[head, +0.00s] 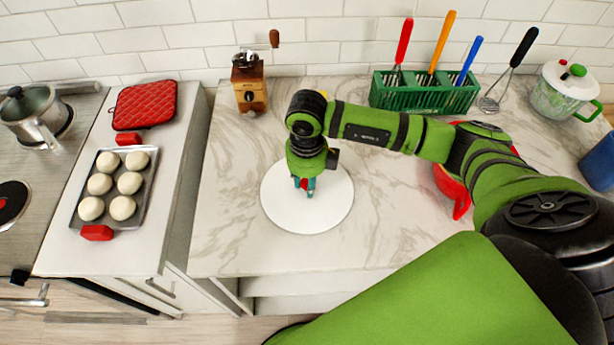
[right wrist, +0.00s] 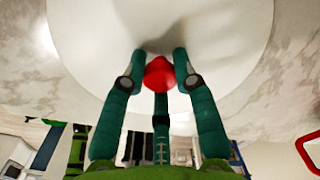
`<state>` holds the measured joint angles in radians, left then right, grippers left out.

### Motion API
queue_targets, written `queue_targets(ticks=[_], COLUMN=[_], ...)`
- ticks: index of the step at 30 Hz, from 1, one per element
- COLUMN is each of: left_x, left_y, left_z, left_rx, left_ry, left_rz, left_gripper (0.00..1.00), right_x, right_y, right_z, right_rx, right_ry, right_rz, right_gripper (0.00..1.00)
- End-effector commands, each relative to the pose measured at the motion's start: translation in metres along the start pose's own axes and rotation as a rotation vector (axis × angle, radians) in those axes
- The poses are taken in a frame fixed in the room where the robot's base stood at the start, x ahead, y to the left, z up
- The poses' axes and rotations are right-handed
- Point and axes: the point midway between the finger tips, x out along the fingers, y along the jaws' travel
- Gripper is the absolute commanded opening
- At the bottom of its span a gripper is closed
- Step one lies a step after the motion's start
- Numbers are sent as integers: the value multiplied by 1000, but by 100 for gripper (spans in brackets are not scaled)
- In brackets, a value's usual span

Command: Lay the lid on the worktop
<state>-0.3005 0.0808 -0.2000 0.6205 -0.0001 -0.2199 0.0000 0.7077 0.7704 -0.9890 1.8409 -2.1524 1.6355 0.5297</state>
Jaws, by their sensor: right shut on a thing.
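The lid (head: 335,208) is a round white disc over the middle-left of the marble worktop (head: 230,240). My right gripper (head: 304,186) points down at the lid's centre from above. In the right wrist view its fingers (right wrist: 160,72) are shut around the lid's red knob (right wrist: 159,74), and the white lid (right wrist: 90,40) fills the top of the view. The lid looks level and lies flat on or very close above the worktop; I cannot tell whether it touches. My left gripper is not in view.
A coffee grinder (head: 249,85) stands behind the lid. A green utensil rack (head: 425,95) and a white pot (head: 563,92) stand at the back right. A red object (head: 462,200) is partly hidden by my right arm. Worktop around the lid is clear.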

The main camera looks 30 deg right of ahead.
Motion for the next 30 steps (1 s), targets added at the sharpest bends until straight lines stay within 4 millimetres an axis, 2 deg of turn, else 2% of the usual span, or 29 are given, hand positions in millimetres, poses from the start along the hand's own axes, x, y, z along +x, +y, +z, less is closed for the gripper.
queue_targets(ticks=[8, 9, 10, 11, 23, 24, 30], left_x=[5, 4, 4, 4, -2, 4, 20], left_y=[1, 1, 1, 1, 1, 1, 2], left_z=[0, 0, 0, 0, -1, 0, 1], left_rx=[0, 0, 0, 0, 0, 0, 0], left_ry=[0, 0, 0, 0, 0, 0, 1], left_rz=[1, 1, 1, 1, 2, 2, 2], left_gripper=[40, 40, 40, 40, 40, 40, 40], right_x=[4, 3, 2, 2, -3, -4, -40], right_y=[0, 0, 0, 0, -1, -1, -1], right_z=[0, 0, 0, 0, 0, 1, 3], right_rx=[0, 0, 0, 1, 1, 1, 0], right_ry=[-1, -1, -1, -1, -1, -3, -9], right_rz=[-1, -1, -1, -1, -1, -1, -2], right_gripper=[0, 37, 49, 53, 53, 53, 53])
